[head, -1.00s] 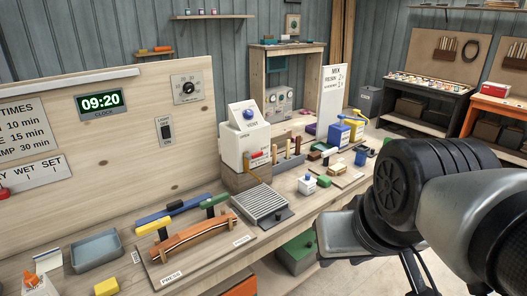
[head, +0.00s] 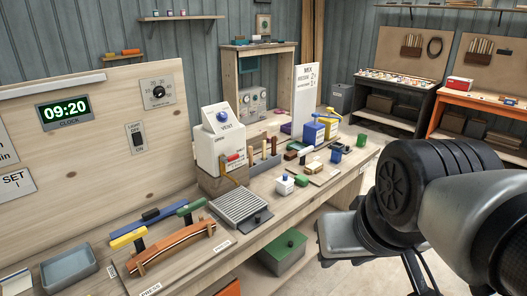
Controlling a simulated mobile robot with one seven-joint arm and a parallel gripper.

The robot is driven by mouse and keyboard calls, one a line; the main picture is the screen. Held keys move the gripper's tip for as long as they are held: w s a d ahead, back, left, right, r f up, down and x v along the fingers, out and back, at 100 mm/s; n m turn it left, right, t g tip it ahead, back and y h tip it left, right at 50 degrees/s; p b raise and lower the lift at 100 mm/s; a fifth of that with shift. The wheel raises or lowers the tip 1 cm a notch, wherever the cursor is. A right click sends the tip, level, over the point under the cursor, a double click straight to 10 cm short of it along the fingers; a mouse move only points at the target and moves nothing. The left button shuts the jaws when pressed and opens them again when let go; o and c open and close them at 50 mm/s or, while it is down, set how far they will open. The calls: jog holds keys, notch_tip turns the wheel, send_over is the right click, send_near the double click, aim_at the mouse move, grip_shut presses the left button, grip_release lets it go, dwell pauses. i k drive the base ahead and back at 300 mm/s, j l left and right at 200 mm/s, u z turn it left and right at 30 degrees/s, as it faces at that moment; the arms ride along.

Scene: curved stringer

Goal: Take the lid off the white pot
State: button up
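A small white pot (head: 285,187) stands on the workbench, right of the ridged grey plate. Its lid with a blue knob (head: 285,177) sits on top of it. My arm fills the right side of the head view, in front of the bench and to the right of the pot. The end of my arm is partly hidden behind my own links. I cannot make out the fingertips or whether they hold anything. No part of my arm touches the pot.
A ridged grey plate (head: 239,208) and a curved wooden piece (head: 172,247) in a press lie left of the pot. A white vent box (head: 220,148) stands behind. Blue and yellow cans (head: 314,133) stand farther right. A green box (head: 284,252) is below the bench.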

aim_at(284, 180)
jog(key=i+l+u, duration=0.1)
jog(key=u, duration=0.35)
jog(key=i+l+u, duration=0.2)
jog(key=u, duration=0.2)
jog(key=i+l+u, duration=0.15)
jog(key=l, duration=0.2)
jog(key=i+l+u, duration=0.15)
jog(key=l, duration=0.2)
jog(key=i+l+u, duration=0.15)
jog(key=l, duration=0.2)
jog(key=i+l, duration=0.1)
jog(key=l, duration=0.25)
jog(key=i+l, duration=0.15)
jog(key=l, duration=0.2)
jog(key=i+l, duration=0.1)
jog(key=l, duration=0.25)
jog(key=i+l, duration=0.1)
jog(key=l, duration=0.25)
jog(key=i+l+u, duration=0.1)
jog(key=l, duration=0.25)
